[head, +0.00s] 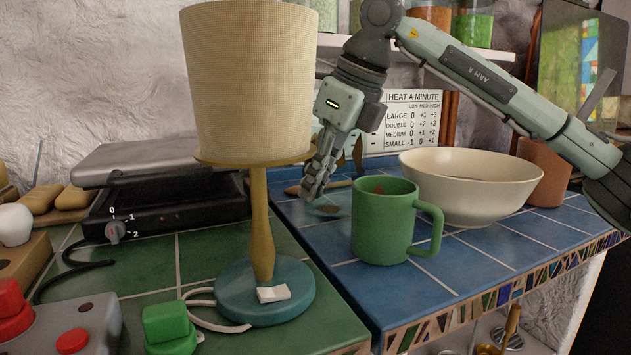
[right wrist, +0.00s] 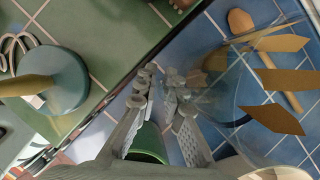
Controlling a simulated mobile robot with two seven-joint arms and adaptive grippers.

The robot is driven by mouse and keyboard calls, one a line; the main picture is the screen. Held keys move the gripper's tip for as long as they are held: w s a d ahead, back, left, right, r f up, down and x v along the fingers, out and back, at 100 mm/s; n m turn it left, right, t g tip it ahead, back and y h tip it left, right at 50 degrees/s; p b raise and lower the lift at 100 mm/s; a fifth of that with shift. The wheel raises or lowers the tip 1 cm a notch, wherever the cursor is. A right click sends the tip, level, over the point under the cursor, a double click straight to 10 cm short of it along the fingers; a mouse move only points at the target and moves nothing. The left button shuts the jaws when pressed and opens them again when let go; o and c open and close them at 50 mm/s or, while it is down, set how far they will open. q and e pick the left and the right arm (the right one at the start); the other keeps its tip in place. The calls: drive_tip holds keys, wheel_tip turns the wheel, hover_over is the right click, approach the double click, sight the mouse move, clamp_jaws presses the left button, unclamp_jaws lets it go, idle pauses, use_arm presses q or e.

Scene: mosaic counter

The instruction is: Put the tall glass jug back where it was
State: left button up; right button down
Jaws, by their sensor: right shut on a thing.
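The tall glass jug (right wrist: 228,95) is clear and hard to make out; its faint outline stands over the blue tiles in the right wrist view. In the head view only a faint trace of glass (head: 327,209) shows below my right gripper (head: 314,186). The right gripper also shows in the right wrist view (right wrist: 168,88), its fingers shut on the jug at its near side. I cannot tell whether the jug's base touches the tiles. My left gripper is in neither view.
A lamp (head: 250,80) stands close left of the gripper. A green mug (head: 384,220) stands in front on the right, with a cream bowl (head: 465,190) behind it. A hotplate (head: 165,205) is at left.

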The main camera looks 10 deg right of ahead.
drive_tip(key=shift+f, duration=0.1)
drive_tip(key=c, duration=1.6)
unclamp_jaws()
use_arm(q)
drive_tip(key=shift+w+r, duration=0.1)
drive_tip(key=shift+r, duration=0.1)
use_arm(e)
drive_tip(key=shift+r, duration=0.3)
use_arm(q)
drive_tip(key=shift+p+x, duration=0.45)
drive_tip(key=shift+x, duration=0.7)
use_arm(e)
drive_tip(key=v, duration=1.1)
drive_tip(key=shift+s+d+r, duration=0.15)
drive_tip(key=shift+s+r, duration=0.05)
drive_tip(key=shift+r, duration=0.05)
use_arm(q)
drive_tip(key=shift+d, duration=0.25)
